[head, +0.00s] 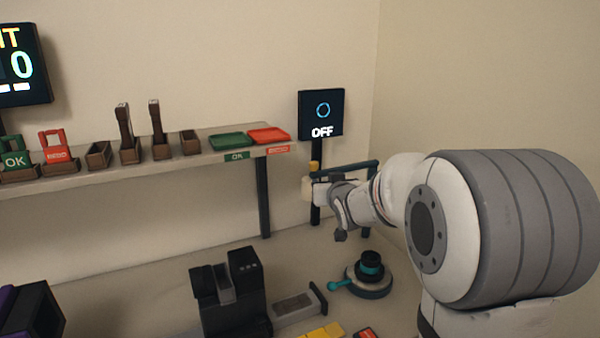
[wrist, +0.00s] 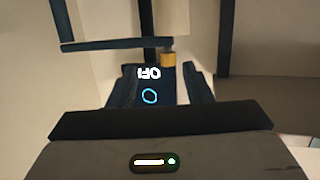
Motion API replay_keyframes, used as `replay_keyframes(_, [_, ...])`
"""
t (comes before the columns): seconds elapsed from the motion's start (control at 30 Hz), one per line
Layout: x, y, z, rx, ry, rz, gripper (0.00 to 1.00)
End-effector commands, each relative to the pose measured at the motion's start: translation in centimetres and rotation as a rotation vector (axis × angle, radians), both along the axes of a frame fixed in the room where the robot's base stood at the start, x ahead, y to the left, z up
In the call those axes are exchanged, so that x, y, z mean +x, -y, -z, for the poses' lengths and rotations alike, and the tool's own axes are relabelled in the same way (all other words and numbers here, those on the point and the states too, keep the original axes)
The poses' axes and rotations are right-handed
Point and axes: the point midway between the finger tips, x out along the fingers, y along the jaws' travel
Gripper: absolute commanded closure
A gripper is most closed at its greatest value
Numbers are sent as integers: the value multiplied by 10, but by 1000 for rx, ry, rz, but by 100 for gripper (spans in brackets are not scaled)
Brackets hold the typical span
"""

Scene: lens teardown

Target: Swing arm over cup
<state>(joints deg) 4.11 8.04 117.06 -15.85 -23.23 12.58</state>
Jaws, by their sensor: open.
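The swing arm (head: 345,166) is a dark blue bar on a stand near the corner, with a yellow piece (head: 314,166) at its left end. In the wrist view the bar (wrist: 100,44) crosses the upper left, and the yellow piece (wrist: 168,60) shows just beyond my fingers. My gripper (head: 312,188) is open, just below and close to that end; contact cannot be told. Its dark fingers (wrist: 162,82) show either side of the screen in the wrist view. The cup (head: 369,289) is a round grey base with a teal handle, holding a dark, teal-ringed part, below my gripper on the bench.
A screen (head: 321,116) reading OFF stands behind my gripper. A shelf (head: 180,168) at left carries wooden holders, a green tray (head: 231,141) and a red tray (head: 269,135). A black device (head: 228,295) stands left of the cup, with a grey slide (head: 294,304) between.

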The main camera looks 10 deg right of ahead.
Motion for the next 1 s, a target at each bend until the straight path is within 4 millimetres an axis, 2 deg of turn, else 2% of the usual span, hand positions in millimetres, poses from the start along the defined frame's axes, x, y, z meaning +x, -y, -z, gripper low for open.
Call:
replay_keyframes(0.03, [16,-1,3,7,57,-17,55])
replay_keyframes(0.1, [29,-4,-2,16,127,-39,55])
replay_keyframes(0.23, [43,-7,-7,25,200,-66,55])
replay_keyframes(0.37, [55,-10,-10,28,221,-74,55])
replay_keyframes(0.7, [106,-16,-10,28,219,-74,55])
replay_keyframes(0.83, [117,-18,-10,28,219,-74,55])
replay_keyframes(1.0, [122,-19,-10,28,219,-74,55])
